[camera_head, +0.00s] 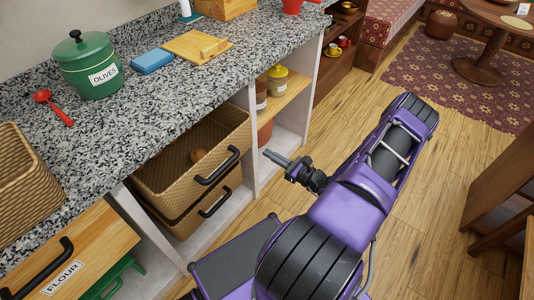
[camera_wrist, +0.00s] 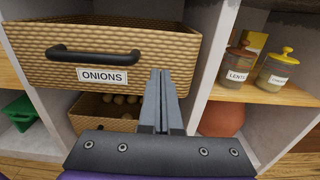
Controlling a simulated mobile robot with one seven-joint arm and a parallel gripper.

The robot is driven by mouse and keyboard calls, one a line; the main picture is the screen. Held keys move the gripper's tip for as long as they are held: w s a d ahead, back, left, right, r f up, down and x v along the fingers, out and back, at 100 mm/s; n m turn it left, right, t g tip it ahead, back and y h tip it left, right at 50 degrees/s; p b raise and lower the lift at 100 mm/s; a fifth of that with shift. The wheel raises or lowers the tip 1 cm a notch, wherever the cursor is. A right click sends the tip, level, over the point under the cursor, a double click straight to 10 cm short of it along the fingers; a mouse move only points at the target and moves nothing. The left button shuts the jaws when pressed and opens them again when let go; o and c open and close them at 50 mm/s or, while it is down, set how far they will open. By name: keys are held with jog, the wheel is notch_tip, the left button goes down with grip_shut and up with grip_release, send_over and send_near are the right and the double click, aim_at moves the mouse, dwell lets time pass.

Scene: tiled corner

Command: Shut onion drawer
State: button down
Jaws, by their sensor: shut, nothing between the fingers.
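In the wrist view the woven front (camera_wrist: 150,45) carries a label reading ONIONS (camera_wrist: 102,76) below the handle (camera_wrist: 95,55). My gripper (camera_head: 268,153) is in front of the drawer, to the right of its handle in the head view. In the wrist view its fingers (camera_wrist: 160,75) are together and empty, overlapping the front's right part; contact cannot be told.
A second woven drawer (camera_wrist: 90,110) with round items sits below. Shelves with jars (camera_head: 277,80) stand to the right, beyond a white divider (camera_wrist: 215,50). A wooden FLOUR drawer (camera_head: 75,255) is at left. Wooden floor (camera_head: 420,200) is open around my arm.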

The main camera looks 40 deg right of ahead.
aim_at(239, 137)
jog(key=x, duration=1.1)
jog(key=shift+w+a, duration=0.1)
jog(key=shift+w, duration=0.1)
jog(key=b+x, duration=0.2)
jog(key=x, duration=0.7)
jog(key=shift+b, duration=0.4)
jog(key=shift+r, duration=0.15)
